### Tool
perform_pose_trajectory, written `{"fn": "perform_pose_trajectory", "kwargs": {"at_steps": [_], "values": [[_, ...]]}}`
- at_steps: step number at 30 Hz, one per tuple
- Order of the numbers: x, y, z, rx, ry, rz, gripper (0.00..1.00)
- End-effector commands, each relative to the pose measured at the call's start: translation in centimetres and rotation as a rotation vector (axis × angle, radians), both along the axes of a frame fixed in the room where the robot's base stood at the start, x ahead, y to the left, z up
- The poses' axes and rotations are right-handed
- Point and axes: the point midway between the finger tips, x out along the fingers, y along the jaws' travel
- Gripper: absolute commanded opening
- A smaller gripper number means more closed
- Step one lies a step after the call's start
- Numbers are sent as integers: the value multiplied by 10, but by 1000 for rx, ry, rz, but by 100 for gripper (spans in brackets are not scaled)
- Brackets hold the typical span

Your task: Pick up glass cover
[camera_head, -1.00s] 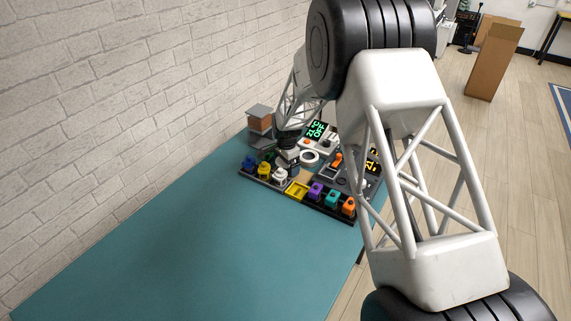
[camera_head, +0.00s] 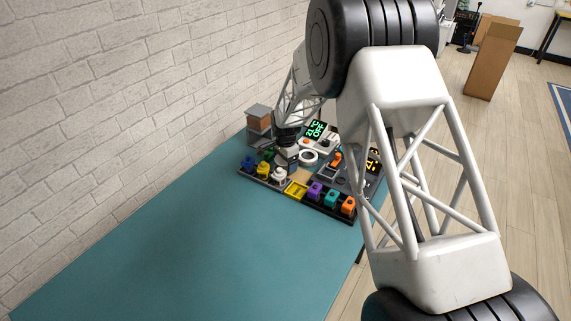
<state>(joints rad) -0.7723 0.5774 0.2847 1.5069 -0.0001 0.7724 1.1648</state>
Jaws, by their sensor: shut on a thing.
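My gripper (camera_head: 287,158) is small and far off at the back of the teal table, low over the left part of a cluster of devices. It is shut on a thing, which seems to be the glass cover. The cover's outline is too small and clear to make out. The fingertips are partly lost against the parts around them. A green part (camera_head: 269,156) is just left of my gripper, and a white knob-like part (camera_head: 279,175) stands in front of it.
A dark rack (camera_head: 325,211) holds yellow, purple, teal and orange blocks. A yellow tray (camera_head: 296,190) sits mid-front. A white ring (camera_head: 308,157) and a green-lit display (camera_head: 317,130) are right of my gripper. A brown-grey box (camera_head: 259,120) stands behind left. The teal table (camera_head: 190,240) is clear in front.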

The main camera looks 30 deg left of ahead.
Motion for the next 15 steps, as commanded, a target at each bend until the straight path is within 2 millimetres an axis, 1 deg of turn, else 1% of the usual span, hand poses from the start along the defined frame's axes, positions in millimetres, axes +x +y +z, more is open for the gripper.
{"fn": "perform_pose_trajectory", "kwargs": {"at_steps": [5, 15], "values": [[0, 0, 21, 1, -1, 0, 58], [0, 0, 71, 1, -1, 0, 58]]}}
